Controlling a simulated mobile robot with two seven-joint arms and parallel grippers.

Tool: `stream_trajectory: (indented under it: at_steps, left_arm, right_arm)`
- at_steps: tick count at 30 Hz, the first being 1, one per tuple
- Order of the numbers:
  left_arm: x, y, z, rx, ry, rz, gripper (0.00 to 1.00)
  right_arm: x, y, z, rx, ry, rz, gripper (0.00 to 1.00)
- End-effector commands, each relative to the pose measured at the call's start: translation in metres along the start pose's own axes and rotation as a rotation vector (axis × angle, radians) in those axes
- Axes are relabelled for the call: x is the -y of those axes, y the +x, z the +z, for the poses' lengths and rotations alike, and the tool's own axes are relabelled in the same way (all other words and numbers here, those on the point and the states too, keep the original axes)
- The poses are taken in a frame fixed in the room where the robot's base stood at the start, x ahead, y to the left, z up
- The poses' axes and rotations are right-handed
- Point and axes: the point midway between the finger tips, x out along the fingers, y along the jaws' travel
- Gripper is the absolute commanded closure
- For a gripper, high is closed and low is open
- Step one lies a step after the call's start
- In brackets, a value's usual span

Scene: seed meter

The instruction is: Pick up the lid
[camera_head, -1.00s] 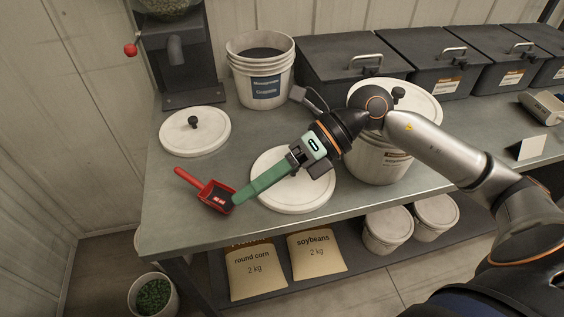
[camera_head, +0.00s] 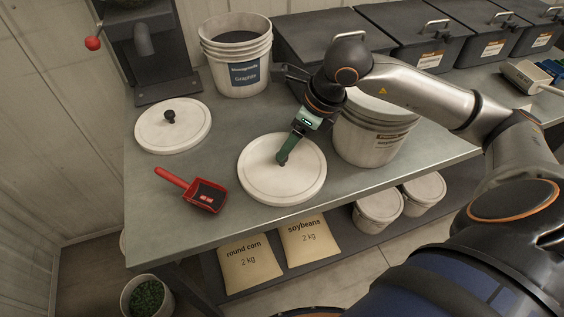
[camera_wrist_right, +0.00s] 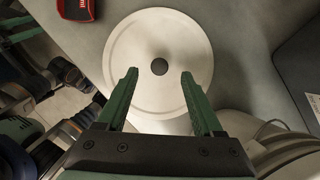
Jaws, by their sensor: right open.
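A round white lid (camera_head: 262,186) lies flat on the bench near its front edge. My right gripper (camera_head: 283,158) points down over the middle of this lid. In the right wrist view, the lid (camera_wrist_right: 185,38) shows from above with a small dark knob (camera_wrist_right: 160,66) at its centre. The green fingers of my right gripper (camera_wrist_right: 159,74) are open, with the knob between and just past their tips; contact is not visible. A second white lid (camera_head: 150,132) with a black knob lies farther left. My left gripper (camera_wrist_right: 22,32) seems to show partly at the wrist view's left edge.
A red scoop (camera_head: 207,196) lies left of the nearer lid. A white bucket (camera_head: 370,145) stands close to its right, partly behind my right arm. A labelled bucket (camera_head: 243,82) and dark bins (camera_head: 405,50) stand at the back. Bare bench lies between the two lids.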

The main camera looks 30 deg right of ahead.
Motion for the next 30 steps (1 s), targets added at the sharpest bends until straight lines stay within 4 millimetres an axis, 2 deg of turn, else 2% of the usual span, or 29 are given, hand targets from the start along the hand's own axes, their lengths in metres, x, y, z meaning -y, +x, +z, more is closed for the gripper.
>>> stream_trajectory:
  at_steps: [6, 9, 18, 30]
  left_arm:
    - [0.000, -0.003, -0.003, 0.000, 0.000, 0.000, 0.47]
    - [0.000, -0.003, -0.003, 0.000, 0.000, 0.000, 0.47]
    - [0.000, -0.003, -0.004, 0.000, 0.000, 0.000, 0.47]
    - [0.000, -0.003, -0.004, -0.001, 0.000, -0.001, 0.47]
  right_arm:
    - [-0.001, 0.033, -0.005, -0.003, 0.000, 0.005, 0.32]
    - [-0.001, 0.043, -0.004, 0.000, 0.001, 0.004, 0.32]
    - [-0.001, 0.047, -0.005, 0.000, -0.001, 0.001, 0.33]
    - [-0.001, 0.047, -0.005, 0.000, -0.001, 0.001, 0.78]
